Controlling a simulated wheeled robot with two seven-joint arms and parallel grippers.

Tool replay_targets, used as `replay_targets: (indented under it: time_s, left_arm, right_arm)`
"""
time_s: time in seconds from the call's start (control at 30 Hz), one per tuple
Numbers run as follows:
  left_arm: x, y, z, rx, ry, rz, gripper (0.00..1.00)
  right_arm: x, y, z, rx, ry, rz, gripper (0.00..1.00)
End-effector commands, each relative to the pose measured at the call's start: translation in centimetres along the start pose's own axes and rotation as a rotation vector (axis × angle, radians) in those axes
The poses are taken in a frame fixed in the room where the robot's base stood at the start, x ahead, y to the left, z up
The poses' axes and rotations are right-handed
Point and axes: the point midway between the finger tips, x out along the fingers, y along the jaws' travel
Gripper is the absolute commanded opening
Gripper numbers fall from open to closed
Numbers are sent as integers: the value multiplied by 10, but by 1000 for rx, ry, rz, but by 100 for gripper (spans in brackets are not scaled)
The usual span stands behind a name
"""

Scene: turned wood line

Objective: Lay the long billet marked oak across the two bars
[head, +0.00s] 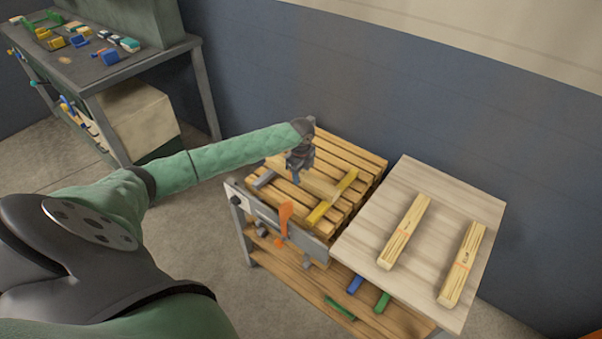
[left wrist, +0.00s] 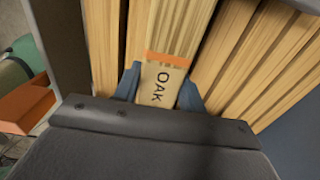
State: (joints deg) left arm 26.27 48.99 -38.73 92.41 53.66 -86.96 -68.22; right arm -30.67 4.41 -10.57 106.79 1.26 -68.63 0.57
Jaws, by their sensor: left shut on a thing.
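The oak billet (left wrist: 166,80) is pale wood with an orange band and the black word OAK near its end. My left gripper (left wrist: 160,88) is shut on that end, a blue-grey finger at each side. In the head view my left gripper (head: 299,160) is over the slatted wooden stand, and the billet is mostly hidden. Two pale, grooved wooden lengths, one on the left (head: 405,232) and one on the right (head: 462,263), lie roughly parallel and apart on a pale board. I cannot tell whether these are the two bars. My right gripper is out of view.
The pale board (head: 432,205) stands right of the slatted stand (head: 352,160). A yellow strip (head: 332,198) lies on the slats. An orange handle (head: 286,220) sticks up at the front. A lower shelf (head: 295,273) holds blue and green pieces. A cluttered bench (head: 85,75) stands far left.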

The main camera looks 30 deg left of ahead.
Motion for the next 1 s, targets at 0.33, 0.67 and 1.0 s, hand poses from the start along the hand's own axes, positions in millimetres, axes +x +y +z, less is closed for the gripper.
replay_targets:
  time_s: [0.33, 0.67, 1.0]
  left_arm:
    - [2, 0, 0, 0, 0, 0, 51]
    - [2, 0, 0, 0, 0, 0, 63]
    - [-34, -1, 0, 2, -1, -5, 63]
  right_arm:
    - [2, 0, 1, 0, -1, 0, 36]
    - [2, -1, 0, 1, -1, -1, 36]
    - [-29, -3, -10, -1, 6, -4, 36]
